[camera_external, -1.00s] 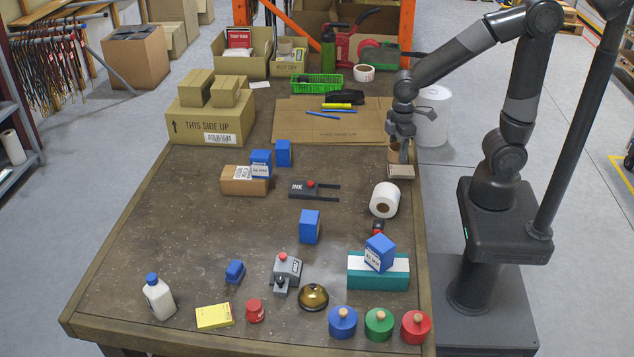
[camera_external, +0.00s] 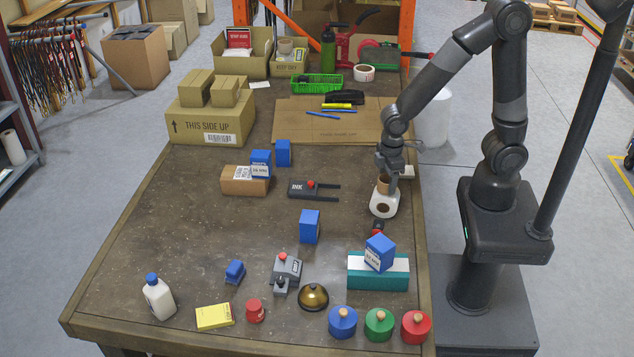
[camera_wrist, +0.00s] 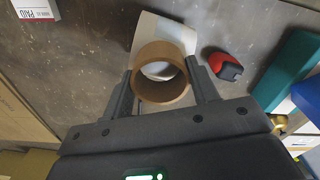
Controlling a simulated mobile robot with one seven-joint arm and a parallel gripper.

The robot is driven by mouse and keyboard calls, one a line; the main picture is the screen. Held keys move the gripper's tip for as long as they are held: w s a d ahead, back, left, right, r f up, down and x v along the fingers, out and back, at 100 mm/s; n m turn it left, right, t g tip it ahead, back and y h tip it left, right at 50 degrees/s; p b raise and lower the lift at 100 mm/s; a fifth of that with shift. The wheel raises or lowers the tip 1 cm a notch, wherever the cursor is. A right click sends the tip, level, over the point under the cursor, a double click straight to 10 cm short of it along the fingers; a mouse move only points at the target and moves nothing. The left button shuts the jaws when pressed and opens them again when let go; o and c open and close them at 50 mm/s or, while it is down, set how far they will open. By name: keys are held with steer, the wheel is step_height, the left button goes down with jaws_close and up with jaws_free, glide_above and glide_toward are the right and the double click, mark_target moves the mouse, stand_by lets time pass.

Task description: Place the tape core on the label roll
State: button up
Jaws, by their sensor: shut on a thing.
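The tape core is a brown cardboard ring; in the wrist view the tape core (camera_wrist: 163,74) sits between the two fingers of my gripper (camera_wrist: 160,88), which is shut on it. In the external view my gripper (camera_external: 388,172) holds the tape core (camera_external: 385,184) at the right side of the table. The label roll also shows in the wrist view (camera_wrist: 187,37), partly hidden behind the core. Whether core and roll touch, I cannot tell.
A small red and black item (camera_external: 377,228) lies just in front of the roll. A teal box (camera_external: 378,281) with a blue box (camera_external: 379,252) on it stands nearer the front. A black INK stamp pad (camera_external: 312,189) lies to the left.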

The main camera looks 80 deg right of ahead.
steer(key=shift+f, duration=0.1)
steer(key=o, duration=1)
step_height(320, 180, up, 12)
steer(key=shift+s+d+r+m+t, duration=0.75)
steer(key=shift+s+d+r+t, duration=0.2)
steer(key=shift+s+r, duration=0.8)
steer(key=shift+s+d+r+m+t, duration=0.85)
steer(key=shift+s+r, duration=0.65)
steer(key=shift+s, duration=0.4)
steer(key=shift+s+d+r+m+t, duration=0.7)
steer(key=shift+s+d+r+t, duration=0.3)
steer(key=shift+s+r, duration=0.75)
steer(key=shift+s+f, duration=0.1)
steer(key=shift+f, duration=0.05)
